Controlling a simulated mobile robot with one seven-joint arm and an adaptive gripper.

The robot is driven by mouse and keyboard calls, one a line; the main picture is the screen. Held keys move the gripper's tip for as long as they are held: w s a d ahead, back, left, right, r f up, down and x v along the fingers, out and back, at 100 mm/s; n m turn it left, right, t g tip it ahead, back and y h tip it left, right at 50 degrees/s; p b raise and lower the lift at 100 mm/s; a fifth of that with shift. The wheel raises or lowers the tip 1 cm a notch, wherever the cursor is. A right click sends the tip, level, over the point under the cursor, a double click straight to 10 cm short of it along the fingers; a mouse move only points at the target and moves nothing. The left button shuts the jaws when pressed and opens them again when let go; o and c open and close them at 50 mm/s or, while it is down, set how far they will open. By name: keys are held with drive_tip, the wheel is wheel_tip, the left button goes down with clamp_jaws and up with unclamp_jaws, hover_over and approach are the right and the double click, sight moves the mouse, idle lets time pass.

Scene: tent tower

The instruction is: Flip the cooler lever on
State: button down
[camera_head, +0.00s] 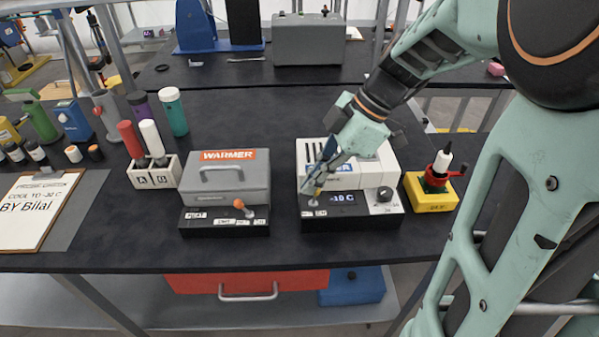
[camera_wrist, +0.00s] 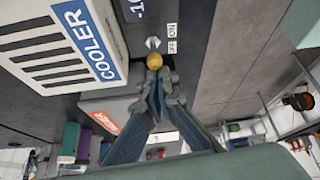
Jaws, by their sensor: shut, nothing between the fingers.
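The white cooler (camera_head: 346,176) stands on the dark bench, right of the warmer. Its black front panel has a display that seems to read -10 C and a dial (camera_head: 384,195). The cooler lever is at the panel's left end; its yellow knob (camera_wrist: 154,61) shows in the wrist view beside small ON and OFF labels. I cannot tell which label it points to. My gripper (camera_head: 319,182) comes down from the upper right over the lever. In the wrist view my gripper (camera_wrist: 156,76) is shut, fingertips right at the knob, not around it; contact is unclear.
The grey warmer (camera_head: 228,180) with an orange-knobbed lever (camera_head: 239,204) stands close on the left. A yellow box (camera_head: 431,193) with a red crank is on the right. A bottle rack (camera_head: 153,172) and clipboard (camera_head: 34,210) are farther left. The bench front strip is clear.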

drive_tip(key=shift+d+f+y+b, duration=0.55)
drive_tip(key=shift+y+b, duration=0.25)
drive_tip(key=shift+b, duration=0.35)
drive_tip(key=shift+d+r+y, duration=0.1)
drive_tip(key=shift+r+y, duration=0.2)
drive_tip(key=shift+r, duration=0.35)
drive_tip(key=shift+r+p, duration=0.4)
drive_tip(key=shift+r, duration=0.25)
